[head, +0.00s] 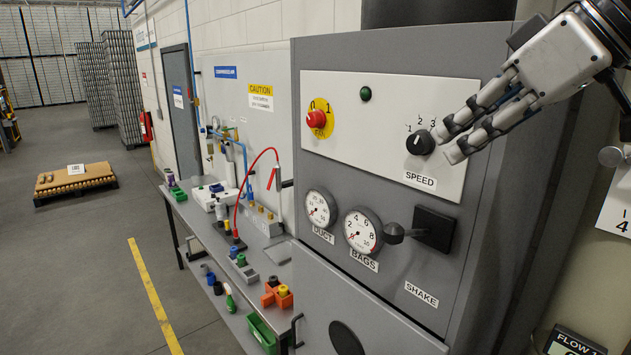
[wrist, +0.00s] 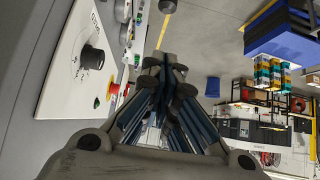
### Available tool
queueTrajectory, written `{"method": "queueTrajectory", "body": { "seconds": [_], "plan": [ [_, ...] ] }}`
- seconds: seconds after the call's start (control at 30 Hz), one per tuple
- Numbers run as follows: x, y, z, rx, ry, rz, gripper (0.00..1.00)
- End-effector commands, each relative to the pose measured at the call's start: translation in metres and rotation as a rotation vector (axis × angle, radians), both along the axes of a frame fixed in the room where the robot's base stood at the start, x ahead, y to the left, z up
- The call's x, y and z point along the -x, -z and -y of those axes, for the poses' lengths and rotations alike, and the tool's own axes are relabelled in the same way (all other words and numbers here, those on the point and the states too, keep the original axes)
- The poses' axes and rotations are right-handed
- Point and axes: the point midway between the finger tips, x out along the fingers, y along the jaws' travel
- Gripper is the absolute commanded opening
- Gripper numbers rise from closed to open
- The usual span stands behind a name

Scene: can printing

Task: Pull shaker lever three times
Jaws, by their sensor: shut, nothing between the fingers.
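The shaker lever (head: 397,233) is a dark handle with a rounded end, sticking out to the left from a black square block (head: 434,229) above the SHAKE label (head: 421,294). My gripper (head: 448,148) is at the upper right of the head view, above the lever and apart from it. Its fingers are shut and empty, and they overlap the panel just right of the SPEED knob (head: 420,143). In the wrist view the shut fingertips (wrist: 166,72) point away from me, with the knob (wrist: 92,58) off to their left. I cannot make out the lever there.
The grey cabinet carries a red emergency knob (head: 317,119), a DUCT gauge (head: 320,208) and a BAGS gauge (head: 362,231) left of the lever. A workbench with small parts (head: 240,262) runs along the wall. The floor left of the yellow line (head: 155,298) is mostly open.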

Motion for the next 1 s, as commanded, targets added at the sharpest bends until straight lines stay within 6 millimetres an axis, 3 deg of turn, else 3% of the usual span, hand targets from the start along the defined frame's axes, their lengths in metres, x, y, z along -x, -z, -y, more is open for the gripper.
{"method": "queueTrajectory", "body": {
  "seconds": [0.4, 0.87, 1.0],
  "plan": [
    [-0.007, 0.010, -0.005, -0.002, -0.001, -0.003, 0.00],
    [-0.059, 0.075, -0.044, -0.002, -0.001, -0.005, 0.00],
    [-0.057, 0.097, -0.042, -0.002, 0.004, -0.005, 0.00]
  ]
}}
